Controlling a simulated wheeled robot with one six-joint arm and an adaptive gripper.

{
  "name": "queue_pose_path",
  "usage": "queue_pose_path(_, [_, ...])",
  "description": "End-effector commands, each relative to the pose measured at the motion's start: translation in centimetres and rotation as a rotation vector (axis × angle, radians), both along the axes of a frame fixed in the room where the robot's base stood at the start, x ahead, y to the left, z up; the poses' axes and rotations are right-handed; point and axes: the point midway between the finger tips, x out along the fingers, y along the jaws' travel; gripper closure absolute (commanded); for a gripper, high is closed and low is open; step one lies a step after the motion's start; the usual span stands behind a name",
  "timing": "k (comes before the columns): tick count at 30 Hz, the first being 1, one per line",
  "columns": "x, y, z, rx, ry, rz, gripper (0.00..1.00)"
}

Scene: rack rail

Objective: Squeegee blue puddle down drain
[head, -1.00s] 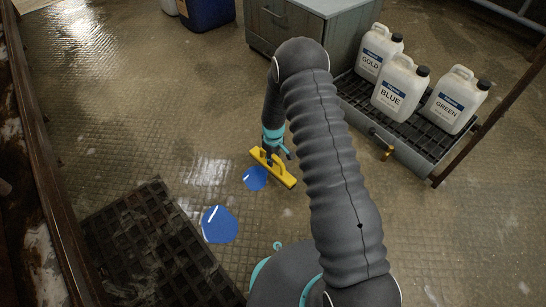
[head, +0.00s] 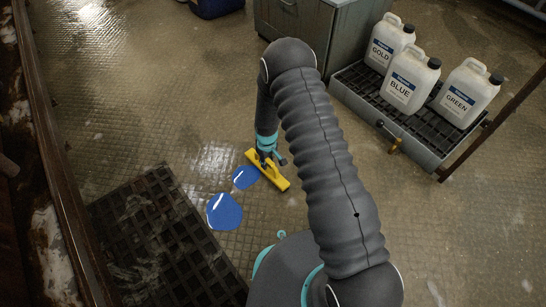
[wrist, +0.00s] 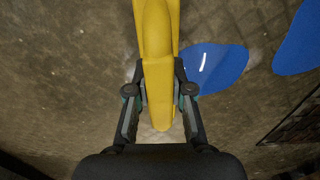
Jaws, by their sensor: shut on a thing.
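My gripper (head: 266,160) is shut on a yellow squeegee (head: 280,181), which is down at the floor. In the wrist view my gripper (wrist: 158,108) has one finger on each side of the yellow squeegee (wrist: 156,35). A small blue puddle (head: 243,178) lies against or very near the squeegee's left side; it also shows in the wrist view (wrist: 218,72). A larger blue puddle (head: 224,212) lies a little farther down and left. The dark drain grate (head: 165,225) lies at the lower left, just beyond the larger puddle. The squeegee's lower edge is hidden.
A rack tray (head: 415,151) at right holds white jugs labelled GOLD (head: 388,45), BLUE (head: 409,80) and GREEN (head: 467,95). A grey cabinet (head: 335,35) stands behind. A rail (head: 40,120) runs along the left.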

Motion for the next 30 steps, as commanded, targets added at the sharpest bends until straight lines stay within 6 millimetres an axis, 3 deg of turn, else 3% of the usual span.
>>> queue_pose_path(30, [-6.3,8.6,-0.4,-0.003,0.007,0.003,1.00])
